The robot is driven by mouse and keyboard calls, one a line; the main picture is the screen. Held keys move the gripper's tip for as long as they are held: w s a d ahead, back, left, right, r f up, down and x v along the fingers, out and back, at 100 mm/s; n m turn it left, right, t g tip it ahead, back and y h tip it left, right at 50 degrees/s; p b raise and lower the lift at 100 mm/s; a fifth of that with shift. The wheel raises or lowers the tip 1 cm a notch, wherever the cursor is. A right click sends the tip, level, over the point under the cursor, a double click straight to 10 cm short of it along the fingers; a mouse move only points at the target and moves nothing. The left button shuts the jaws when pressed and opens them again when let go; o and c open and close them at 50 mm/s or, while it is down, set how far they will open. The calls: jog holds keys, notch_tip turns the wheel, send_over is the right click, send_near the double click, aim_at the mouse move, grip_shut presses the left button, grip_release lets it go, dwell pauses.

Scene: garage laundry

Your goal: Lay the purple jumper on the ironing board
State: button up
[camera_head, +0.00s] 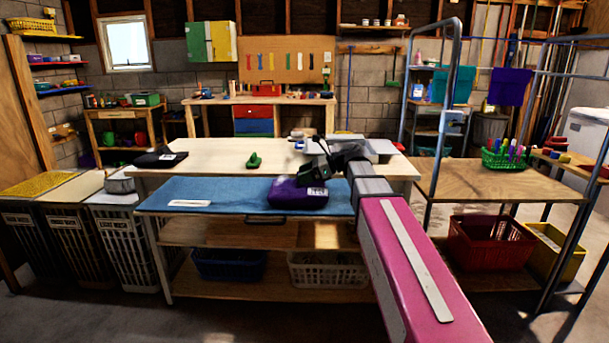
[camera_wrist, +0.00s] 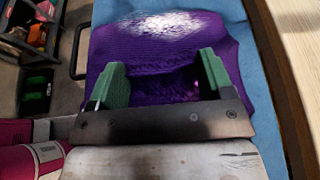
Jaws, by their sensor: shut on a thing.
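The purple jumper (camera_head: 288,197) is a folded bundle with a white label, over the right part of the blue ironing board top (camera_head: 235,197). In the wrist view the purple jumper (camera_wrist: 150,45) fills the space between and beyond the green fingers of my gripper (camera_wrist: 160,65), which is shut on it. Blue cover (camera_wrist: 256,75) shows beside and behind the jumper. The jumper is at or just above the blue surface; I cannot tell whether it touches. My arm hides the right end of the board in the head view.
A pale worktop (camera_head: 215,155) behind the board holds a black folded cloth (camera_head: 160,158) and a green object (camera_head: 254,160). A white strip (camera_head: 189,203) lies on the board's left part. Hampers (camera_head: 122,240) stand left; a wooden table (camera_head: 490,180) with a green basket (camera_head: 505,158) stands right.

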jog(key=o, duration=1.2)
jog(key=shift+d+r, duration=0.2)
jog(key=shift+d, duration=0.05)
jog(key=v, duration=1.1)
jog(key=shift+d, duration=0.25)
